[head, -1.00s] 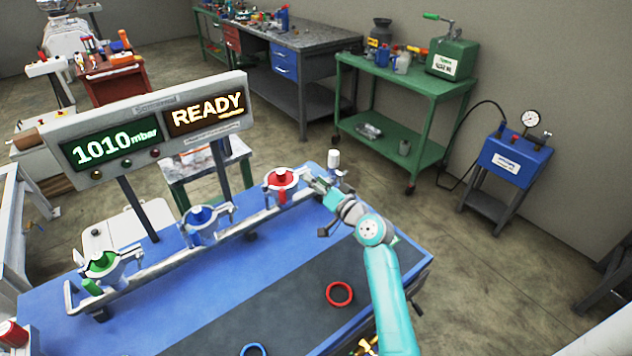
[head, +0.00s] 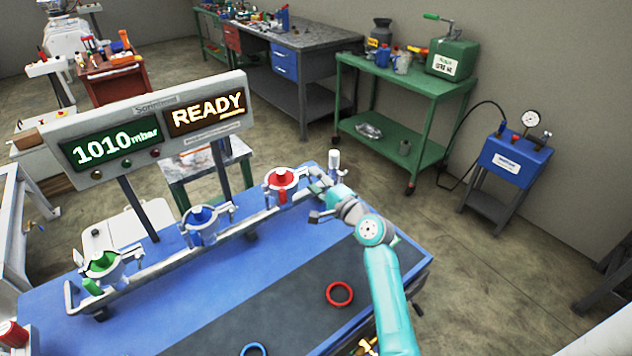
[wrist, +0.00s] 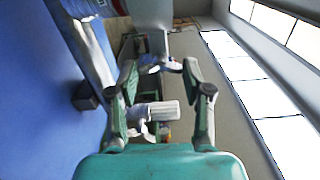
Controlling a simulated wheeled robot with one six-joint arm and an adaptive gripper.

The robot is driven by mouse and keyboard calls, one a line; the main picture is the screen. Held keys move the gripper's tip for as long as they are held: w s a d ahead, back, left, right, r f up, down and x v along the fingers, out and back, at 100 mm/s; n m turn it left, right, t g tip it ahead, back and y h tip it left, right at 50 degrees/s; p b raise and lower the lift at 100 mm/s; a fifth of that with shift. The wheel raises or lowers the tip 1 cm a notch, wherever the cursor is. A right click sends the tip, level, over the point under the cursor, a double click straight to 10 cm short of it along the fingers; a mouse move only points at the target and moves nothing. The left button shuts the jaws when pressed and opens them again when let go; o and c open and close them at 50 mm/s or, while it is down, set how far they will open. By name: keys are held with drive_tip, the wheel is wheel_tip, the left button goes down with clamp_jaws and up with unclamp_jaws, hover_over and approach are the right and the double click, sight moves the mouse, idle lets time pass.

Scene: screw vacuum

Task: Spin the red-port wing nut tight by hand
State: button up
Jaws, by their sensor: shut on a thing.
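The red port (head: 281,178) is a grey flange with a red funnel-like inside, at the right end of the row on the blue bench. Its clamp reaches to the right towards my gripper (head: 314,178). In the head view my gripper largely hides the nut. I cannot tell how tight it sits.
A white-topped cylinder (head: 334,160) stands just behind my gripper. The blue port (head: 203,222) and green port (head: 103,265) sit further left along the rail. A red ring (head: 339,293) lies on the dark mat. The display (head: 150,125) reads 1010 mbar and READY.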

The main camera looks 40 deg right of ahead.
drive_tip(key=m, duration=0.4)
drive_tip(key=shift+m, duration=0.4)
idle(0.4)
drive_tip(key=o, duration=0.9)
drive_tip(key=shift+s, duration=0.1)
drive_tip(key=s, duration=1.1)
drive_tip(key=shift+s, duration=0.4)
drive_tip(key=shift+f, duration=0.1)
